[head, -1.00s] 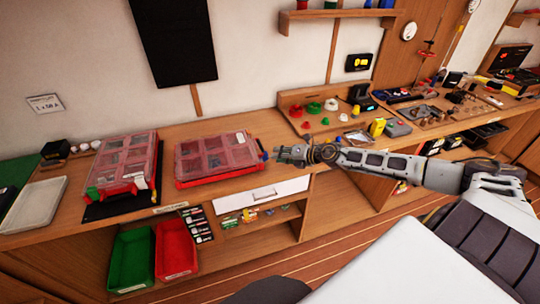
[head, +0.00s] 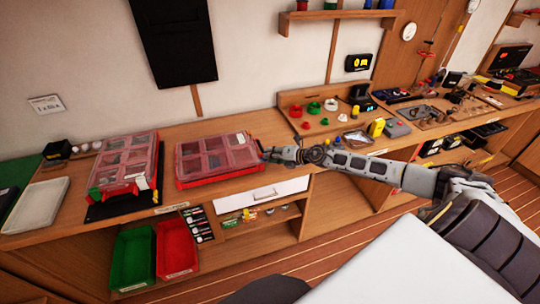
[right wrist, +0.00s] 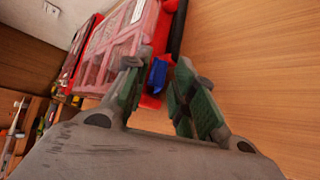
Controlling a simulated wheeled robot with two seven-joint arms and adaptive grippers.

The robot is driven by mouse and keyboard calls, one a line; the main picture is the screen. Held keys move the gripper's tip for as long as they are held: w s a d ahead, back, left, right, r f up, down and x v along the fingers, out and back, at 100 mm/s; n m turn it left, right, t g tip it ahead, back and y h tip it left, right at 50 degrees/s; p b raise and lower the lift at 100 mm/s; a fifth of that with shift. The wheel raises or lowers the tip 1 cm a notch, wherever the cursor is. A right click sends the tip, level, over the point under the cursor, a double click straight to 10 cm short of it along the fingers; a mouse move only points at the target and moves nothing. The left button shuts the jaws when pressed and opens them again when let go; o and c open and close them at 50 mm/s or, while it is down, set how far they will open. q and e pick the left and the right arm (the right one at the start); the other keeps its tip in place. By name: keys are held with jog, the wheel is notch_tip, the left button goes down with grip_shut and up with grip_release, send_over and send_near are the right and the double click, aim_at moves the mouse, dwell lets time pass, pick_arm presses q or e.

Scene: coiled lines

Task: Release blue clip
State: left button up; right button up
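The blue clip (right wrist: 157,75) shows in the right wrist view on the near side of a red organizer case with a clear lid (right wrist: 120,40). The same case (head: 217,158) lies flat on the bench in the head view. My right gripper (head: 268,154) is at the case's right end. In the right wrist view my right gripper (right wrist: 160,78) has its green-padded fingers apart, with the blue clip between or just beyond the fingertips. I cannot tell whether either finger touches it. My left gripper is not in view.
A second red case (head: 125,160) stands to the left on a black mat. A white drawer front (head: 262,194) is below the bench edge. Small red, green and white parts (head: 314,108) lie behind my arm. Bare wood lies beside the case.

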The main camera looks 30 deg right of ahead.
jog(key=shift+w+a+f, duration=0.2)
jog(key=shift+w+a, duration=0.1)
jog(key=shift+w, duration=0.2)
jog(key=shift+c, duration=0.3)
grip_shut()
